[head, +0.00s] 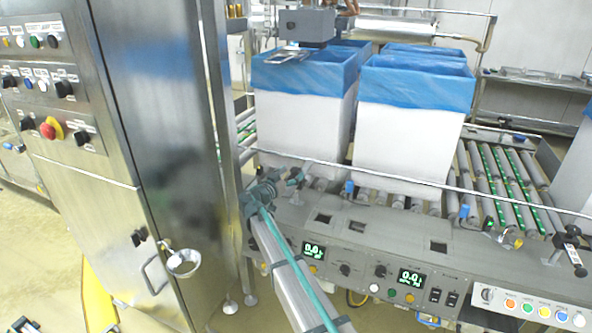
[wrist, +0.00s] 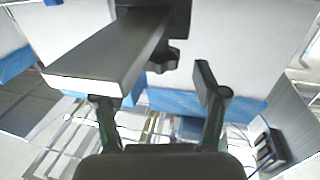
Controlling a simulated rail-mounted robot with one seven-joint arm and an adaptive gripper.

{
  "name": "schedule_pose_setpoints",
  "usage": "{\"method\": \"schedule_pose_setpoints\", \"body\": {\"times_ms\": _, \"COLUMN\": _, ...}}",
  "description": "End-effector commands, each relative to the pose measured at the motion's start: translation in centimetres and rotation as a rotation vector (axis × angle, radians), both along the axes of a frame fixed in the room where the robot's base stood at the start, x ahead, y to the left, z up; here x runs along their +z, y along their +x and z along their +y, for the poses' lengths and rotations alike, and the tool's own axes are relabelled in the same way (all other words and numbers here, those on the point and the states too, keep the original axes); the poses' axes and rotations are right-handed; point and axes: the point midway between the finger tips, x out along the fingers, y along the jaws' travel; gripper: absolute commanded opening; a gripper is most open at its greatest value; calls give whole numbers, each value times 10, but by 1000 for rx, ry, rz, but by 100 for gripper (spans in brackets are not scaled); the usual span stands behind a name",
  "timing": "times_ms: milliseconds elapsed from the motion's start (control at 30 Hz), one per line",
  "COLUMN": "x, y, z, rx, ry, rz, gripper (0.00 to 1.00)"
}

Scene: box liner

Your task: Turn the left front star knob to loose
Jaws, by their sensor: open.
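A black star knob (wrist: 163,60) shows in the wrist view, fixed to a dark clamp block on a flat grey bar (wrist: 110,58). My gripper (wrist: 152,88) is open and empty, with one finger to the left and one to the right of the knob's line. The knob lies just beyond the fingertips; I see no contact. In the head view my gripper (head: 284,181) is at the left front of the conveyor, and it hides the knob there.
White boxes with blue liners (head: 413,125) stand on the roller conveyor (head: 480,175) behind my gripper. A thin rail (head: 400,180) crosses in front of them. A control panel (head: 400,275) runs along the front. A steel cabinet (head: 150,130) stands close on the left. A similar black clamp (head: 572,245) is at the right.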

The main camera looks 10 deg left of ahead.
Motion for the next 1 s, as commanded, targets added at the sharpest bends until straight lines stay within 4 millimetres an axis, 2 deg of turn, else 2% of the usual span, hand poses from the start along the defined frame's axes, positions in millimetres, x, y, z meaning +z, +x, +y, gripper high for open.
{"method": "schedule_pose_setpoints", "body": {"times_ms": 33, "x": 1, "y": 9, "z": -4, "rx": -2, "ry": 0, "rz": 0, "gripper": 71}}
{"method": "schedule_pose_setpoints", "body": {"times_ms": 200, "x": 0, "y": 25, "z": -13, "rx": -1, "ry": 0, "rz": 0, "gripper": 71}}
{"method": "schedule_pose_setpoints", "body": {"times_ms": 633, "x": 0, "y": 31, "z": -17, "rx": 0, "ry": -1, "rz": 0, "gripper": 71}}
{"method": "schedule_pose_setpoints", "body": {"times_ms": 1000, "x": 0, "y": 31, "z": -17, "rx": 0, "ry": -1, "rz": 0, "gripper": 10}}
